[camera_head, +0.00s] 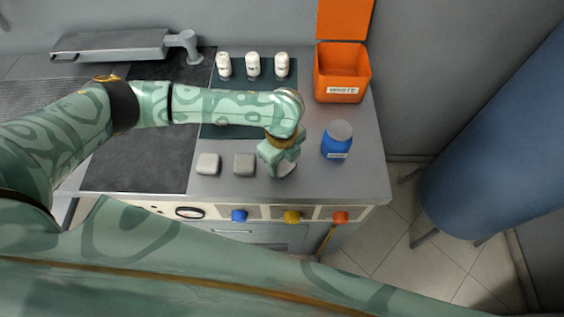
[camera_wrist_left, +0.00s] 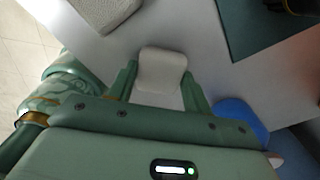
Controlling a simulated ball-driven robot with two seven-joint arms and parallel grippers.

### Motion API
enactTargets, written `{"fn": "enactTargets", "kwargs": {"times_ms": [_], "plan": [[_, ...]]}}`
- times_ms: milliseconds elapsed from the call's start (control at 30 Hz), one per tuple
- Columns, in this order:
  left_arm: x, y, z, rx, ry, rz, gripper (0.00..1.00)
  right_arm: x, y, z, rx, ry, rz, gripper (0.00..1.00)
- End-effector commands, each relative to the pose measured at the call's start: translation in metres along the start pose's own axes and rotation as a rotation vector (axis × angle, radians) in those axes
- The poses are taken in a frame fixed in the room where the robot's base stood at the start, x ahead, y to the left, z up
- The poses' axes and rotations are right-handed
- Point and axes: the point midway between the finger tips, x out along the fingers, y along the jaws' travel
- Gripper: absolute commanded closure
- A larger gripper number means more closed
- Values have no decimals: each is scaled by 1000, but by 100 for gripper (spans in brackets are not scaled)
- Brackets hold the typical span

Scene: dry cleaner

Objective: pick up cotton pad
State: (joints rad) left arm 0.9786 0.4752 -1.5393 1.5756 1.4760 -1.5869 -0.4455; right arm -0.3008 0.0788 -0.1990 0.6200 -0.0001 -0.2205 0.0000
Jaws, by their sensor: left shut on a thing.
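My left gripper (camera_head: 283,166) is low over the grey worktop, to the right of the other pads. It is shut on a white cotton pad (camera_head: 287,169), which shows only partly below the fingers. In the left wrist view the cotton pad (camera_wrist_left: 162,70) sits between the two fingers of the gripper (camera_wrist_left: 160,82). I cannot tell whether it still touches the worktop. Two more pads, a white one (camera_head: 208,164) and a greyer one (camera_head: 244,164), lie on the worktop to the left. My right gripper is not in view.
A blue jar (camera_head: 337,141) stands close to the right of the gripper. An orange bin (camera_head: 341,75) labelled waste is behind it. Several small white bottles (camera_head: 253,65) stand on a dark green mat (camera_head: 238,78). The worktop's front edge has coloured knobs (camera_head: 291,217) below it.

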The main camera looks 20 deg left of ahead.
Motion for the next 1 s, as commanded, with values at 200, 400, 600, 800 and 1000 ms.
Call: {"fn": "enactTargets", "kwargs": {"times_ms": [200,400,600,800,1000], "plan": [[-5,0,0,0,0,-1,75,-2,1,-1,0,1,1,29],[-33,-1,0,1,0,-2,75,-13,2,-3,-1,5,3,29],[-85,35,-18,4,1,-2,75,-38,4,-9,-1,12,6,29],[-113,82,-42,4,2,1,75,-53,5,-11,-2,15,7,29],[-127,114,-58,2,1,0,75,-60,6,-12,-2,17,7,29]]}}
